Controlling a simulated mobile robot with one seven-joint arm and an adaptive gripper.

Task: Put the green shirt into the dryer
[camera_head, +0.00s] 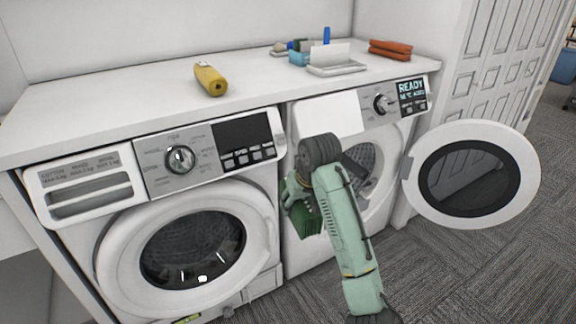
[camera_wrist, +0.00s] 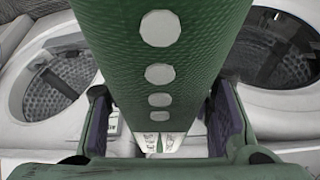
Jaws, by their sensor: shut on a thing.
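The green shirt (camera_head: 308,217) hangs folded from my gripper (camera_head: 296,190), partly hidden by my arm. In the wrist view the shirt (camera_wrist: 195,45) is a green, textured strip with a row of pale round buttons. It passes between the two dark finger pads of my gripper (camera_wrist: 163,118). The dryer (camera_head: 330,115) is the right machine, its round door (camera_head: 418,205) swung open to the right. My gripper and the shirt are outside it, in front and left of its opening. My arm covers part of the opening; the drum (camera_wrist: 65,85) shows at left in the wrist view.
A washer (camera_head: 110,255) with its round door shut stands to the left. On the white countertop (camera_head: 120,95) are a yellow bottle (camera_head: 210,79), a blue container (camera_head: 299,58), a white tray (camera_head: 337,68) and folded orange cloths (camera_head: 390,48). Carpet lies in front.

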